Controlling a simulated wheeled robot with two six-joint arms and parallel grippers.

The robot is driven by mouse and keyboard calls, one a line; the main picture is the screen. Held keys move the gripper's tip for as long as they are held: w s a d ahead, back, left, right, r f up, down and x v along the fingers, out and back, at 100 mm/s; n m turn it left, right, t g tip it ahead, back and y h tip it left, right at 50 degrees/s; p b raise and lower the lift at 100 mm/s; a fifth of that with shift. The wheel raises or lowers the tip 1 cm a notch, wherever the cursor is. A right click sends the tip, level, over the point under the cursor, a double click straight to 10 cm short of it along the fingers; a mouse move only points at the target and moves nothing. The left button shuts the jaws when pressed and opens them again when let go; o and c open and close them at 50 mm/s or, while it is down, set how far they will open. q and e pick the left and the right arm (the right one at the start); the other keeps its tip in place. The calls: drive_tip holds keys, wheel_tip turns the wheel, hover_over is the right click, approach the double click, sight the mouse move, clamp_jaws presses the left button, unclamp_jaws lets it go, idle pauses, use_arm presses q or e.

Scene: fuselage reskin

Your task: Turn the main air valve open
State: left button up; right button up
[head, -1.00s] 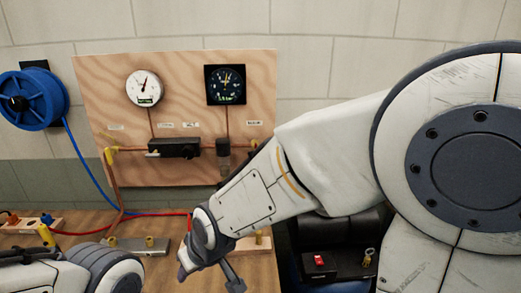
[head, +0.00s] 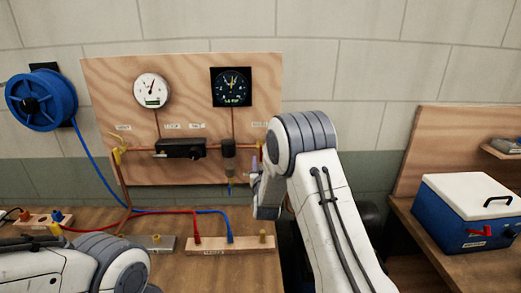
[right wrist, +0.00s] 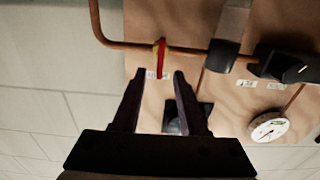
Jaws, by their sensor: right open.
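A valve with a red handle and yellow body (right wrist: 160,55) sits on the copper pipe near the panel's right end. Its handle stands across the pipe in the right wrist view, and a white label is beside it. In the head view my right arm hides most of it, leaving a sliver of red (head: 261,151). My right gripper (right wrist: 162,73) is open and empty, with its fingertips pointing at the valve and apart from it. It also shows in the head view (head: 254,177), at the panel's lower right. I cannot read which label says main air.
The plywood panel (head: 110,95) carries two gauges, a black regulator (head: 181,149) and a yellow valve (head: 117,154) at left. Red and blue hoses cross the bench to a wooden block (head: 235,247). A blue cooler (head: 470,215) stands at right.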

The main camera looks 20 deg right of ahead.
sight(261, 152)
drive_tip(key=shift+p+x, duration=1.3)
drive_tip(key=shift+x, duration=2.15)
clamp_jaws()
